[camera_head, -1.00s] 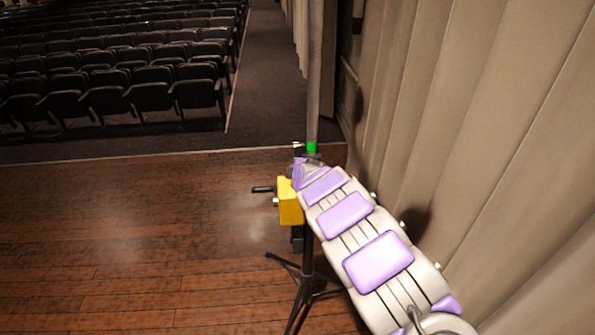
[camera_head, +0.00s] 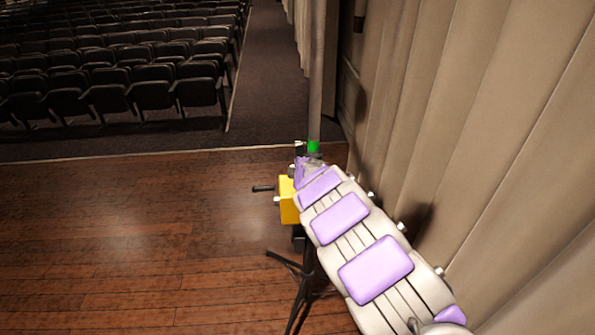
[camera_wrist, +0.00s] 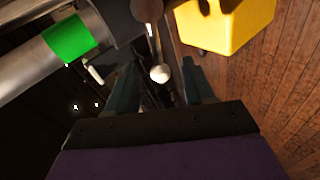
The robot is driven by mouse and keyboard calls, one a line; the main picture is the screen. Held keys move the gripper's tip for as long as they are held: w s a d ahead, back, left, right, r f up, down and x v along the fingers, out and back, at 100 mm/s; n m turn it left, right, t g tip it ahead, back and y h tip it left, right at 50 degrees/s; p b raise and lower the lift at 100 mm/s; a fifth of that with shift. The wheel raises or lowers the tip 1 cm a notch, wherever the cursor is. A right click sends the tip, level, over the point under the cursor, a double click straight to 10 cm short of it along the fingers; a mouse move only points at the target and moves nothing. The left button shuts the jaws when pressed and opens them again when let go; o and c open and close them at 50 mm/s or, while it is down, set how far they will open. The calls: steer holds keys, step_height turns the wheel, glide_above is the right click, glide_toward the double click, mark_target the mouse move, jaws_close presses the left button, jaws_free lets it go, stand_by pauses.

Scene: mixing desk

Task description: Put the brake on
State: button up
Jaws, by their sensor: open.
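A tripod stand (camera_head: 307,262) holds a yellow box (camera_head: 287,205) with a dark crank handle (camera_head: 262,189) on its left. A green band (camera_head: 313,147) circles the grey pole (camera_head: 316,75). In the wrist view the yellow box (camera_wrist: 228,25) is upper right and the green band (camera_wrist: 68,38) upper left. A small pale round knob (camera_wrist: 159,74) on a thin rod shows between my fingers. I cannot tell whether this is the brake. My gripper (camera_wrist: 160,66) is open, its fingers either side of the knob in the picture, with no clear contact. In the head view my arm hides the gripper.
Beige curtains (camera_head: 480,120) hang close along the right of my arm. The wooden stage floor (camera_head: 130,240) is clear to the left. Rows of dark seats (camera_head: 120,75) stand beyond the stage edge.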

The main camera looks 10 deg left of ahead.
steer(key=v, duration=1.5)
steer(key=shift+s+a, duration=0.15)
steer(key=shift+a, duration=0.05)
steer(key=shift+d+r, duration=0.1)
steer(key=s+d+r+m+h+b, duration=0.25)
steer(key=d+m+h, duration=0.2)
steer(key=d, duration=0.75)
steer(key=s+d+r+m+h+b, duration=0.2)
steer(key=s+d+m+h, duration=0.3)
steer(key=d, duration=0.7)
steer(key=s+d+f+m+g+b, duration=0.2)
steer(key=s+d+f+m+g, duration=0.1)
steer(key=s+d+m, duration=0.3)
steer(key=s+d+f+m+g+y+b, duration=0.1)
steer(key=s+f+m+g+y+b, duration=0.35)
steer(key=s, duration=1.25)
steer(key=s+a+f+g, duration=0.2)
steer(key=s+a+f, duration=0.1)
steer(key=s, duration=0.5)
steer(key=s+a+f+g+b, duration=0.1)
steer(key=s+a+f+g, duration=0.2)
steer(key=s, duration=0.5)
steer(key=shift+a+f+y, duration=0.4)
steer(key=shift+a+f, duration=0.05)
steer(key=shift+a, duration=0.3)
